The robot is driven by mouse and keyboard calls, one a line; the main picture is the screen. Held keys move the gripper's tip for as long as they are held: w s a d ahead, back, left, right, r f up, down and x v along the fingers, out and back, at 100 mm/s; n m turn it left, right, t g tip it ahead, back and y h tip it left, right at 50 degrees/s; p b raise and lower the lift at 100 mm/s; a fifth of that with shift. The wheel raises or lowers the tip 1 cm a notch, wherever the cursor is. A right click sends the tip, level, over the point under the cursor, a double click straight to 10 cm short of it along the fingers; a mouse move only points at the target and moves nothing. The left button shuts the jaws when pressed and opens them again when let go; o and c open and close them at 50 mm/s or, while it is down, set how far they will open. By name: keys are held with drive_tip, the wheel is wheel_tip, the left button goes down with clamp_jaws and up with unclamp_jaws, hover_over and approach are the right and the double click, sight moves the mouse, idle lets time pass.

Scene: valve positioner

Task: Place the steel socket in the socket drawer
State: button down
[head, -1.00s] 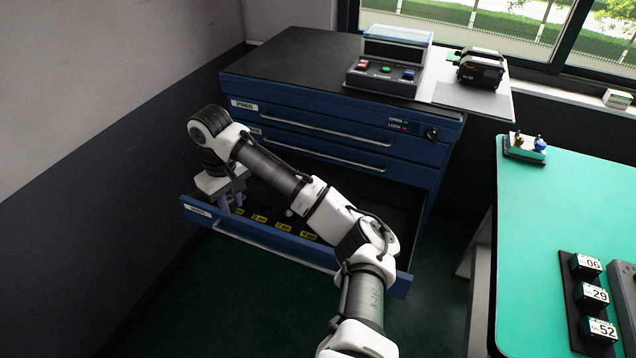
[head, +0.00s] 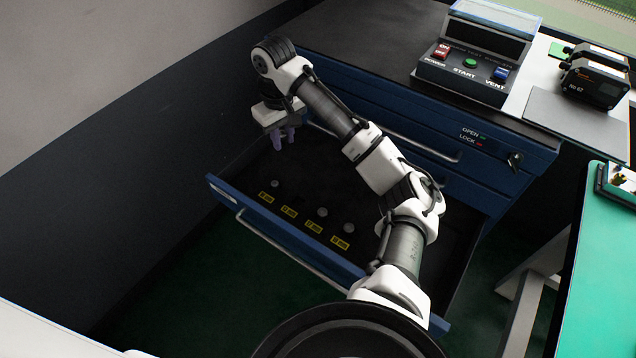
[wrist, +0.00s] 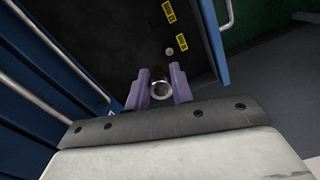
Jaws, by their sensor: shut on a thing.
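The steel socket (wrist: 161,90) shows in the wrist view as a bright round ring between the two purple fingers. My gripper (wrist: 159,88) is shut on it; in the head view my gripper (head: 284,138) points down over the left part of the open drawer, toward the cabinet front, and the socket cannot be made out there. The socket drawer (head: 290,230) is pulled out, with a dark floor and yellow size labels (head: 288,212) along its front. Small round grey pieces (head: 322,212) stand behind some labels. In the wrist view, one such piece (wrist: 169,52) lies beyond the fingertips.
The blue cabinet (head: 400,125) rises behind the drawer, its upper drawers shut, with long handles. A dark wall (head: 170,160) stands to the left. A button console (head: 470,65) sits on the cabinet top. A green table (head: 600,260) is at the right.

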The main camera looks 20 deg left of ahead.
approach(290, 196)
wheel_tip(290, 196, down, 5)
drive_tip(key=shift+f+p, duration=0.1)
drive_tip(key=shift+p, duration=0.2)
drive_tip(key=shift+s, duration=0.1)
drive_tip(key=shift+f, duration=0.6)
drive_tip(key=c, duration=1.2)
unclamp_jaws()
drive_tip(key=shift+c, duration=0.2)
drive_tip(key=shift+r, duration=0.1)
wheel_tip(290, 196, up, 13)
drive_tip(key=b, duration=0.1)
drive_tip(key=shift+b, duration=0.4)
